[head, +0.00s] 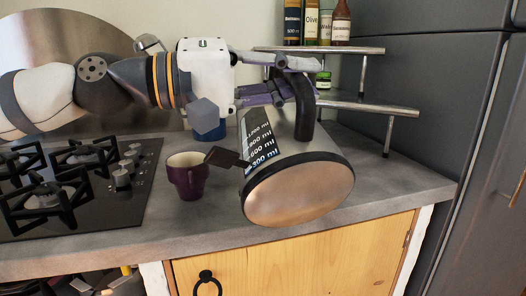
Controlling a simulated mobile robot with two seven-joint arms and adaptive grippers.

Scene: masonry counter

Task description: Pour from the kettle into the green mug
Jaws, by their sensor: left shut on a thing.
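The kettle (300,188) has a metal body, a dark base rim, a black handle and a dark strip with white ml marks. It hangs steeply tilted, with its round base facing me. My left gripper (298,80) is shut on the kettle's black handle. The dark spout points left, at the right side of the rim of a dark purple mug (188,178). I cannot tell whether spout and rim touch. The mug stands upright on the counter, and no stream of liquid shows. I see no green mug. My right gripper is out of view.
A black gas hob (130,205) lies left of the mug. A two-tier metal shelf (385,107) with several bottles (318,25) stands behind the kettle. A grey fridge-like cabinet (430,95) closes off the right. Some counter (390,175) is free right of the kettle.

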